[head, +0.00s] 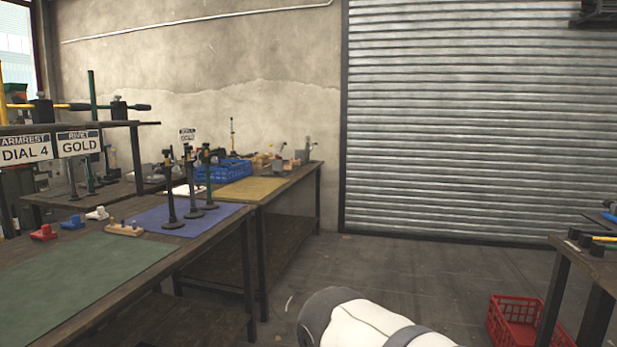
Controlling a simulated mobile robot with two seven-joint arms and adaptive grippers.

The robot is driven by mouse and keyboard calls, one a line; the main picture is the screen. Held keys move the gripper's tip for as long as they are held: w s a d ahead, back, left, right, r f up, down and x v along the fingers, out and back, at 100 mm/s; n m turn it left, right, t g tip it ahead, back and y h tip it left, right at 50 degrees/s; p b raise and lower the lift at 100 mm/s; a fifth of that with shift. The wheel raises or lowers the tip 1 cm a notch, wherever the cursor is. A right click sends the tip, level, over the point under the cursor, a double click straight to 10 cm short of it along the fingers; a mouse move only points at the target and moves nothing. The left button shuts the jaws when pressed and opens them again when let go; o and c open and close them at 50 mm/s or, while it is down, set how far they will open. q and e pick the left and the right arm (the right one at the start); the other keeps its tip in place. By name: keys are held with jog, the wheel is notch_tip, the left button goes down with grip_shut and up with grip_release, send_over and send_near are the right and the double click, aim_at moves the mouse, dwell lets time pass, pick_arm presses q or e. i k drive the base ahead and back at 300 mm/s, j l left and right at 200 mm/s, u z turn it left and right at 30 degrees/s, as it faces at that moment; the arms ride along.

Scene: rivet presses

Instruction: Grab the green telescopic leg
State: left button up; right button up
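Several dark telescopic legs with round bases stand upright on a blue mat (165,222) on the workbench at left. The right one of these legs (208,172) looks dark green, but its colour is hard to tell at this size. A clearly green upright pole (91,88) rises above the rack at upper left. A green and dark horizontal bar lies on that rack; I cannot tell whether it is a leg. Neither of my grippers is in view. Only a white and grey part of my arm shows at the bottom centre.
A green mat (70,285) covers the near bench. Red, blue and white small parts and a wooden block (124,229) lie behind it. A blue crate (226,171) and yellow mat (250,189) are farther back. The floor between is clear.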

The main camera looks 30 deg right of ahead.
aim_at(210, 206)
jog(key=z, duration=0.55)
jog(key=i+l, duration=0.25)
jog(key=i, duration=0.25)
jog(key=i+l, duration=0.25)
jog(key=i, duration=0.25)
jog(key=i+l+u, duration=0.1)
jog(key=i+l, duration=0.15)
jog(key=i, duration=0.25)
jog(key=i+l, duration=0.3)
jog(key=i, duration=0.2)
